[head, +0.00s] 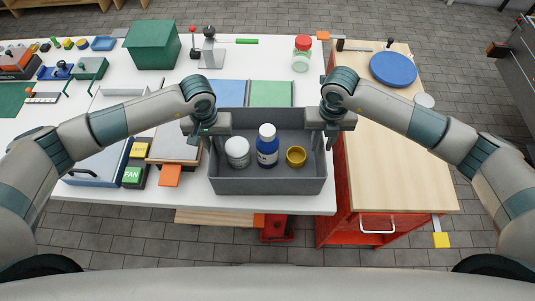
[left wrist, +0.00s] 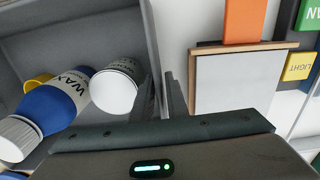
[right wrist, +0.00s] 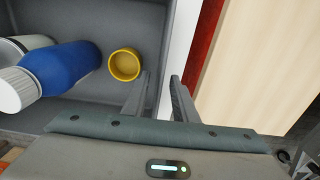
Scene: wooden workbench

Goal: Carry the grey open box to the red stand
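The grey open box (head: 267,186) sits at the front edge of the white worktop, holding a white jar (head: 237,151), a blue wax bottle (head: 267,146) and a yellow cup (head: 296,156). My left gripper (head: 212,138) is at its left wall, and my right gripper (head: 326,136) is at its right wall. In both wrist views the fingers straddle the wall, with a gap showing at the right one. Red parts show on a wooden-topped cabinet (head: 338,205) to the right and on a low red object (head: 277,229) under the worktop; I cannot tell which is the red stand.
A blue disc (head: 393,69) and a hammer lie on the wooden top (head: 400,150), whose middle is clear. A wooden-framed panel (head: 175,144) and labelled blocks (head: 133,176) lie left of the box. Blue and green mats lie behind it. A red-lidded jar (head: 302,55) stands further back.

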